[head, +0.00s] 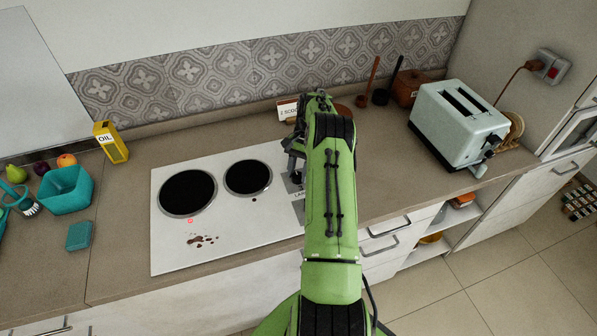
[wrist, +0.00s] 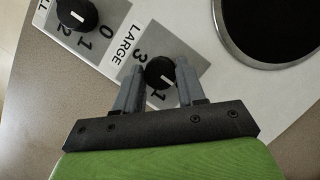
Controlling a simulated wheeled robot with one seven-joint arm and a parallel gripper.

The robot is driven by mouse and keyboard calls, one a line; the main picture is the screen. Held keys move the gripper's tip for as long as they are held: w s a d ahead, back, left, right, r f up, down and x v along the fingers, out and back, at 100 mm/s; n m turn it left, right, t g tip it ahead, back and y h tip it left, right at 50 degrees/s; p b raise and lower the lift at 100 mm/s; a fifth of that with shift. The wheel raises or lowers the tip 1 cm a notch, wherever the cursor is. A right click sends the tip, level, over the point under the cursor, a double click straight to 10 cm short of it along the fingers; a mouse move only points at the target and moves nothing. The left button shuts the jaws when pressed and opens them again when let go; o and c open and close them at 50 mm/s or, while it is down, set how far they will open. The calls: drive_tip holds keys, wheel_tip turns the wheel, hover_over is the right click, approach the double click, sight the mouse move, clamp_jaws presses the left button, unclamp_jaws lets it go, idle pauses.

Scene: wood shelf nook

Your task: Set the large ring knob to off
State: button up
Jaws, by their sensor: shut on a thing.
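The large ring knob (wrist: 160,72) is round and black, on a grey panel marked LARGE with the numerals 3 and 1 showing. My gripper (wrist: 161,80) is shut on this knob, one finger on each side. I cannot clearly read its pointer direction. In the head view my gripper (head: 294,165) and arm hide the knob. The white hob (head: 170,258) carries the large black ring (head: 188,192) at left and a smaller black ring (head: 248,177). A small red light (head: 190,221) glows in front of the large ring.
A second black knob (wrist: 77,14) is close by at the upper left of the wrist view. A toaster (head: 460,120) stands right of my arm. An oil carton (head: 111,142), a teal bowl (head: 66,190) and a sponge (head: 79,236) are at left. A dark red spill (head: 200,240) marks the hob.

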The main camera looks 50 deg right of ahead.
idle(0.4)
drive_tip(key=o, duration=1)
drive_tip(key=v, duration=0.7)
drive_tip(key=shift+w+d+r+p, duration=0.1)
drive_tip(key=shift+d+r+p, duration=0.05)
drive_tip(key=shift+r+p, duration=0.15)
